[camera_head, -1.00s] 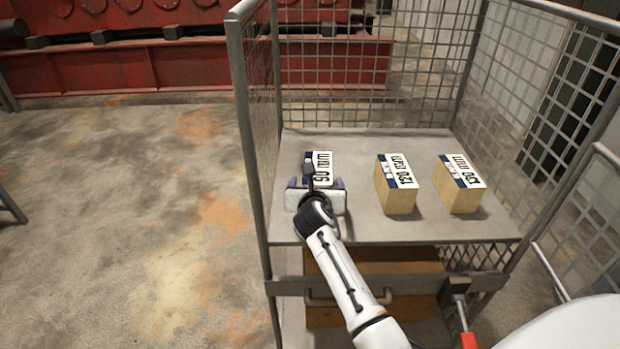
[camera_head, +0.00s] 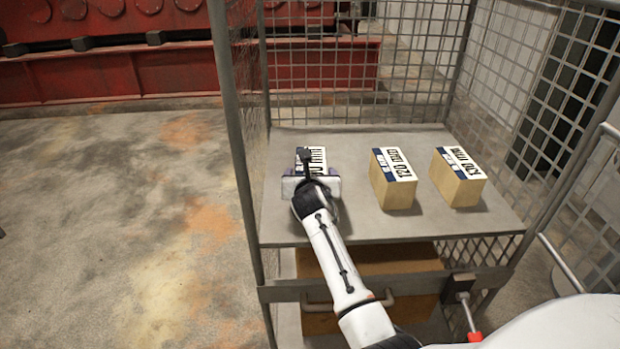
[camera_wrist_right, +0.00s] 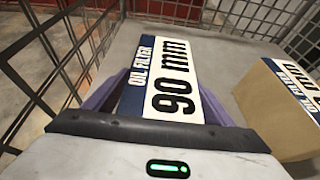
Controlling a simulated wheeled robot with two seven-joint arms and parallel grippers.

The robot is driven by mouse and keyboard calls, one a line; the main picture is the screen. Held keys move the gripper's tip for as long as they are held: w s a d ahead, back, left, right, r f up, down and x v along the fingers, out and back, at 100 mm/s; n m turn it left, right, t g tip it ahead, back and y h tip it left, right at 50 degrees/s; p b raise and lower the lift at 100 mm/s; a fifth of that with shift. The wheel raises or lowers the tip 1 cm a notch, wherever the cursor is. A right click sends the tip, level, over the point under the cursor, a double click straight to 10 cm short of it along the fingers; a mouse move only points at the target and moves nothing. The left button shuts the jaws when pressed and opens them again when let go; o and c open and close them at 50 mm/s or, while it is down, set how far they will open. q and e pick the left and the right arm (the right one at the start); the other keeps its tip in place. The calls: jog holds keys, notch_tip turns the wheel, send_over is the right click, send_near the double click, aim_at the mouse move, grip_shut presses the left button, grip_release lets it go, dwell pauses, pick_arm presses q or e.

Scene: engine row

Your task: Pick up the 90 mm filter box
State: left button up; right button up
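The 90 mm filter box (camera_head: 319,158), with a white and dark blue "OIL FILTER 90 mm" label on top, stands on the left part of the grey cage shelf. My right gripper (camera_head: 311,173) is over its near end and partly hides it in the head view. In the right wrist view the box (camera_wrist_right: 172,62) lies between the two purple fingers (camera_wrist_right: 165,88), one on each side. The fingers look spread wider than the box. Finger contact with its sides is hard to see. My left gripper is in neither current view.
Mesh walls (camera_head: 355,70) enclose the shelf at the back and sides. A brown drawer-like box (camera_head: 370,262) is below.

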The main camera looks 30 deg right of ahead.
jog(key=c, duration=1.1)
jog(key=shift+r, duration=0.1)
jog(key=shift+c, duration=0.7)
